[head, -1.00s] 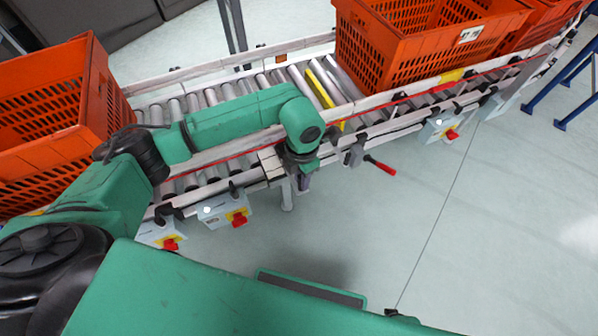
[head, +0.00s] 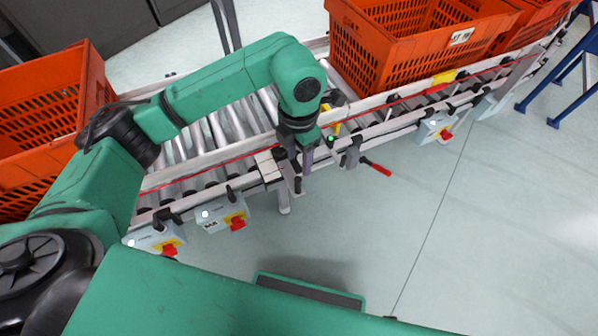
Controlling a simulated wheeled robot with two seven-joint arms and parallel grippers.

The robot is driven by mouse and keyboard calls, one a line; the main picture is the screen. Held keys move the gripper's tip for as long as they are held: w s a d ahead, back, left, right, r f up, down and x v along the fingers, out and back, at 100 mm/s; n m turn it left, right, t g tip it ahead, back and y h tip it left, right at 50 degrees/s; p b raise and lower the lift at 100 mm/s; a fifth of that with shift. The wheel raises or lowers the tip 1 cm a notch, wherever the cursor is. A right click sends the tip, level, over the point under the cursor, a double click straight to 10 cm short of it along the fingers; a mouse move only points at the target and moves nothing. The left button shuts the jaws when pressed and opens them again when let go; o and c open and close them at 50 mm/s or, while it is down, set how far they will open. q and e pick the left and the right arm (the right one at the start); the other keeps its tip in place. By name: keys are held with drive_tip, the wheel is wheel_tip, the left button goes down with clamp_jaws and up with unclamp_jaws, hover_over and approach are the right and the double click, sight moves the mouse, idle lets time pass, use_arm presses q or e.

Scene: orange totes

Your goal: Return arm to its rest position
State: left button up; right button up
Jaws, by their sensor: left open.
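My left arm (head: 215,88) is green and comes in from the left, reaching over the roller conveyor (head: 235,125). Its wrist points down at the conveyor's near side. My left gripper (head: 302,170) hangs beside the near rail with its fingers apart. I see nothing held between them. In this view the gripper is close to the rail, and I cannot tell whether it touches. My right gripper is not in view.
An orange tote (head: 50,120) stands at the left, partly behind my arm. Another orange tote (head: 400,45) sits on the conveyor at the right, with one more (head: 530,25) beyond it. A red-handled lever (head: 376,168) sticks out from the rail. Open floor (head: 480,240) lies at the right.

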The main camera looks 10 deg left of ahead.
use_arm(q)
wheel_tip(320, 180, up, 3)
drive_tip(key=shift+r, duration=0.1)
idle(0.4)
